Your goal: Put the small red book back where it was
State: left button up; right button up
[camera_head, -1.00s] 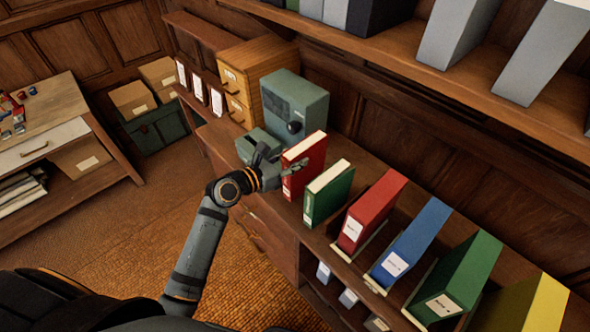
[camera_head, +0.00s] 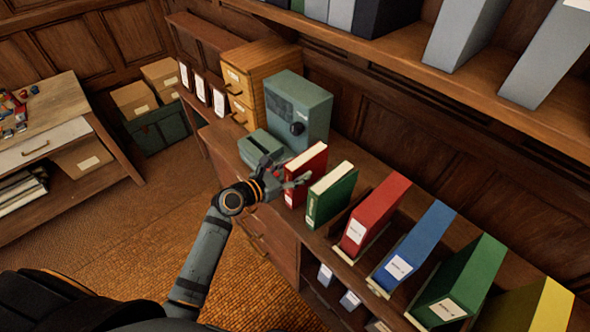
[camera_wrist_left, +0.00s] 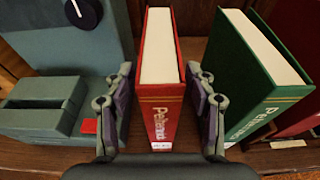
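The small red book (camera_head: 306,174) stands upright on the wooden counter, between the grey-green device and a small green book (camera_head: 331,194). In the left wrist view the red book (camera_wrist_left: 159,120) stands between the fingers of my left gripper (camera_wrist_left: 162,106), its spine towards me. A gap shows between the book and each finger, so the gripper is open around it and not clamped. In the head view my left gripper (camera_head: 294,183) is low in front of the red book's spine. The green book (camera_wrist_left: 258,75) is just right of the right finger. My right gripper is not in view.
A grey-green device (camera_head: 298,108) and a low slotted box (camera_head: 261,148) stand left of the red book. Large red (camera_head: 372,212), blue (camera_head: 414,243) and green binders stand in a row to the right. A shelf (camera_head: 450,92) with grey binders overhangs behind.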

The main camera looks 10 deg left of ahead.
pick_arm(q)
jog(key=v, duration=1.2)
jog(key=shift+r, duration=0.15)
jog(key=shift+w, duration=0.1)
